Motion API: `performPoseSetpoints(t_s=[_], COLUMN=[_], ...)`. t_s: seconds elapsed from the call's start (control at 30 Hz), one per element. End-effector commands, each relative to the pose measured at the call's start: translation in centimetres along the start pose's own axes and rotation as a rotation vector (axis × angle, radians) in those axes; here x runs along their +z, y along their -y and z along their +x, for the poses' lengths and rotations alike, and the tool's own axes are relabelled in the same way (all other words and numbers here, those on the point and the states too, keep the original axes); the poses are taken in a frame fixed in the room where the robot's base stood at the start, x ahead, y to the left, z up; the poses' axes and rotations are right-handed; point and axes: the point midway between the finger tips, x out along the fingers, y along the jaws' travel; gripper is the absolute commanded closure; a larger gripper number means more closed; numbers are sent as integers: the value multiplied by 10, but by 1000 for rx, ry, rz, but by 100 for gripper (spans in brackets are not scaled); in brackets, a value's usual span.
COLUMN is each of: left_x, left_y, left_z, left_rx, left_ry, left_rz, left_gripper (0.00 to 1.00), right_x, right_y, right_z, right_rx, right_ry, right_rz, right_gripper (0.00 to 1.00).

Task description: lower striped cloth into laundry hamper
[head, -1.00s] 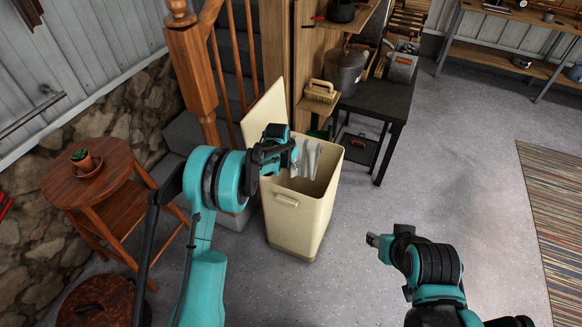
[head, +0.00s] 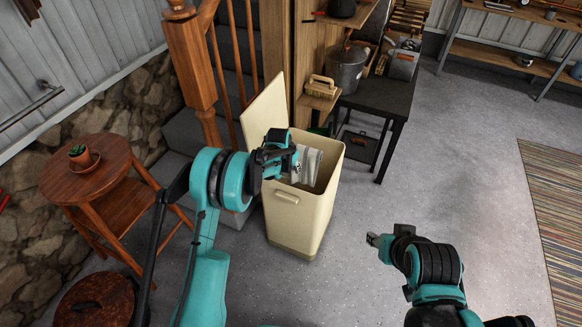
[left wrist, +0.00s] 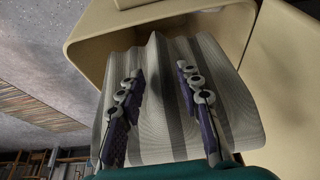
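The striped cloth (head: 311,163) is pale with grey bands and hangs folded at the mouth of the cream laundry hamper (head: 291,217). My left gripper (head: 290,160) is over the hamper's near left rim. In the left wrist view the fingers of my left gripper (left wrist: 160,95) stand apart with the bunched cloth (left wrist: 150,63) between and around them, so it appears gripped. The far part of the cloth reaches into the hamper opening (left wrist: 88,43). The cloth's lower end is hidden. My right gripper (head: 374,240) is away from the hamper, low at the right, with no object visible in it.
The hamper's lid (head: 265,112) stands open at the back left. A dark table (head: 386,100) with a metal pot (head: 346,68) stands behind. The floor at right is clear up to a striped rug (head: 556,205).

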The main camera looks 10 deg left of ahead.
Motion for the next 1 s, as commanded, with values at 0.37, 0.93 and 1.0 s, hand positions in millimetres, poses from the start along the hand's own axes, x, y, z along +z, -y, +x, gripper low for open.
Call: performPoseSetpoints(t_s=[0.37,0.93,1.0], left_x=[0,0,0], left_y=[0,0,0], left_z=[-3,-106,-113], left_rx=[0,0,0], left_ry=[0,0,0], left_rz=[0,0,-1], left_gripper=[52,52,52], right_x=[0,0,0], right_y=[0,0,0], right_z=[0,0,0], right_rx=[0,0,0], right_ry=[0,0,0], right_rz=[0,0,0], right_gripper=[60,60,60])
